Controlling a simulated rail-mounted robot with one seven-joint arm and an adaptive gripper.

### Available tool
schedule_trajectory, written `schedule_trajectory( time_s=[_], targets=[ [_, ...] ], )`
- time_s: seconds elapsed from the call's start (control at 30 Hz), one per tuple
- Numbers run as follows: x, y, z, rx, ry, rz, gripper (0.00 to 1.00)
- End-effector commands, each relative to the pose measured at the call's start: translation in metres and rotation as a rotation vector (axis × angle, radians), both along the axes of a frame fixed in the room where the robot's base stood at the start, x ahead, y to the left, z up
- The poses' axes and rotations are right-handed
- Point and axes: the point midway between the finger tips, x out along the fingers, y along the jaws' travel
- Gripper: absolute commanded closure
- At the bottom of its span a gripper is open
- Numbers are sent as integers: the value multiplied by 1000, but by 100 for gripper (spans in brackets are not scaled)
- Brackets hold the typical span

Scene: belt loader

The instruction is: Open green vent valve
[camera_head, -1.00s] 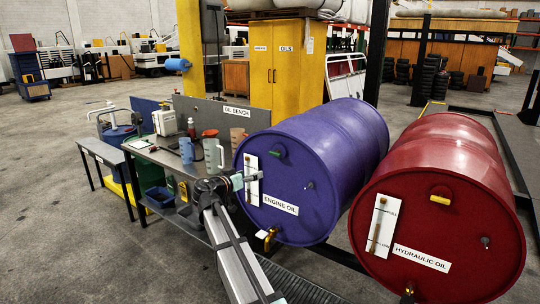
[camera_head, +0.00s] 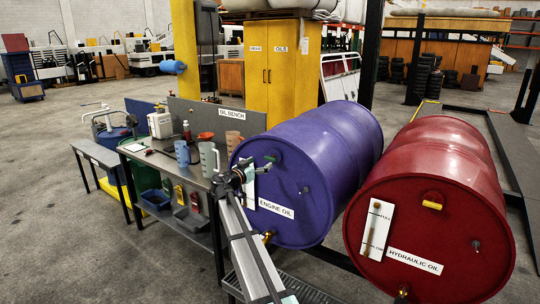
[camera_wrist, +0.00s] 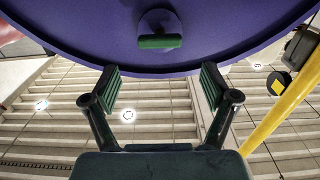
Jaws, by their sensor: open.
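The purple engine oil drum (camera_head: 325,165) lies on its side, its labelled end facing me. Its green vent valve (camera_head: 271,158) is near the top left of that end, partly hidden by my gripper. In the wrist view the valve (camera_wrist: 160,42) is a green bar handle on a round hub, lying across the picture. My gripper (camera_wrist: 162,80) is open and empty there, with a finger to either side and the handle ahead between them, apart from both. In the head view my gripper (camera_head: 262,168) is close in front of the drum end.
A white gauge strip (camera_head: 249,190) is on the purple drum, beside my wrist. The oil bench (camera_head: 160,158) with jugs stands to the left.

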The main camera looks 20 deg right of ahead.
Motion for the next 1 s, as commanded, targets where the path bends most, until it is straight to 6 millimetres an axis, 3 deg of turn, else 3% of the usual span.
schedule_trajectory(
  time_s=[0.2,0.4,0.87,1.0],
  targets=[
    [24,-36,2,0,2,-1,15],
    [36,-57,2,0,1,-1,15],
    [40,-64,0,0,1,1,15],
    [40,-64,0,0,1,1,64]
  ],
)
